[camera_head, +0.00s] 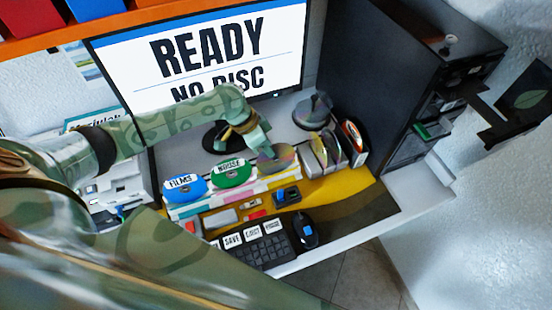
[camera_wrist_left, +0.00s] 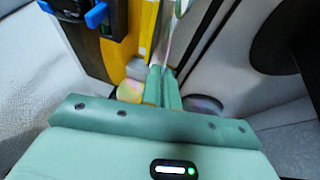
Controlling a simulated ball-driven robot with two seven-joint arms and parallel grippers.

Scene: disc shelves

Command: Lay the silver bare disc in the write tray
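The silver bare disc (camera_head: 283,158) shows at the right end of the row of discs in the head view, right by my left fingertips. My left gripper (camera_head: 267,150) reaches over from the left. In the left wrist view its fingers (camera_wrist_left: 163,88) are close together around a thin shiny edge (camera_wrist_left: 164,45), which looks like the disc seen edge-on. How far the disc is off its stand is hard to tell. A dark drive tower (camera_head: 385,85) stands at the right with a green-edged part (camera_head: 432,130) sticking out. I cannot tell for sure which part is the write tray.
A blue FILMS disc (camera_head: 184,187) and a green disc (camera_head: 232,172) lie left of the silver one. Upright discs (camera_head: 325,150) in a rack and a dark spindle (camera_head: 312,110) stand to the right. A keyboard (camera_head: 262,252) and mouse (camera_head: 305,230) are in front. The monitor (camera_head: 225,50) reads READY, NO DISC.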

